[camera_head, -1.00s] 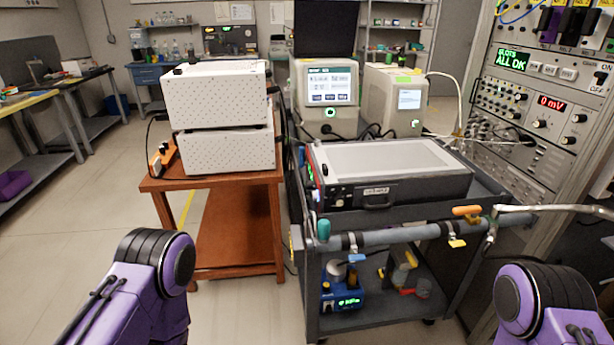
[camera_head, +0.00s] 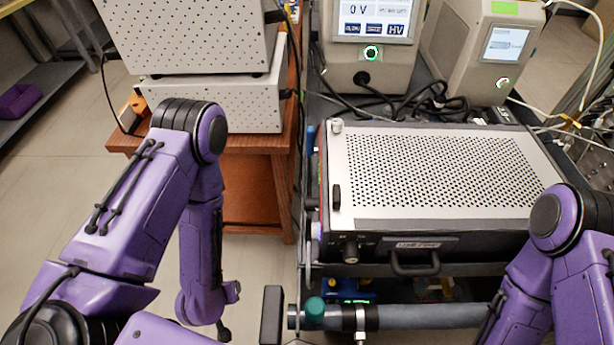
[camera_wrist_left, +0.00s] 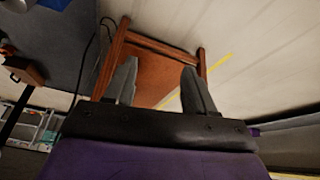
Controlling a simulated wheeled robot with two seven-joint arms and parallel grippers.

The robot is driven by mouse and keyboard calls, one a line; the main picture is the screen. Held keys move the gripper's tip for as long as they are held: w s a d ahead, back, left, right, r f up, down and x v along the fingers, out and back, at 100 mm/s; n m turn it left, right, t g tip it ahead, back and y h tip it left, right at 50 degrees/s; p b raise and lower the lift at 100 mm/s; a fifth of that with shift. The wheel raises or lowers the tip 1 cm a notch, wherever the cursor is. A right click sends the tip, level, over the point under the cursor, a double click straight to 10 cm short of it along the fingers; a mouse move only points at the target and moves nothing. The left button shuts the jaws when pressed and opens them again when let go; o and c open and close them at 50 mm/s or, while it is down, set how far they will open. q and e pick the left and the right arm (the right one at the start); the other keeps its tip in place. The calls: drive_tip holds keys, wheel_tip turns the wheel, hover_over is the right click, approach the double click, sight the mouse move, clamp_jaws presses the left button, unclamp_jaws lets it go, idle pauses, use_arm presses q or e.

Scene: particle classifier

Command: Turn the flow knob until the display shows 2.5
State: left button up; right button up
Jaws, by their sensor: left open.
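I cannot tell for sure which control is the flow knob. A teal knob (camera_head: 314,310) sits on the left end of the grey pipe at the cart's front in the head view. A dark round knob (camera_head: 350,251) is on the front of the perforated instrument (camera_head: 440,225). A green-lit display (camera_head: 357,301) shows partly behind the pipe, its digits unreadable. My left gripper (camera_wrist_left: 160,88) is open and empty in the left wrist view, with the floor and wooden table beyond its fingers. My right arm (camera_head: 560,245) shows, but its gripper is out of view.
White perforated boxes (camera_head: 200,100) stand on the wooden table (camera_head: 255,165) at the left. Two beige units with screens (camera_head: 372,65) stand behind the instrument, with cables between. The pipe (camera_head: 425,316) crosses the cart's front. A floor gap lies between table and cart.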

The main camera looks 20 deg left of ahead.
use_arm(q)
drive_tip(key=w+d+r+m+t+h+p, duration=0.1)
drive_tip(key=w+d+r+m+t+h, duration=0.1)
drive_tip(key=w+r, duration=0.25)
drive_tip(key=w+d+r+m+t+h+p, duration=0.1)
drive_tip(key=w+d+r+m+t+h, duration=0.15)
drive_tip(key=w, duration=0.35)
drive_tip(key=m+g+h+p, duration=0.4)
drive_tip(key=m+h+p, duration=0.1)
drive_tip(key=m+h, duration=1.15)
approach(312, 204)
drive_tip(key=w+d+m+y+p, duration=0.1)
drive_tip(key=w+d, duration=0.1)
drive_tip(key=d, duration=0.5)
drive_tip(key=shift+w+r+y, duration=0.2)
drive_tip(key=shift+y, duration=0.1)
drive_tip(key=shift+a, duration=0.1)
clamp_jaws()
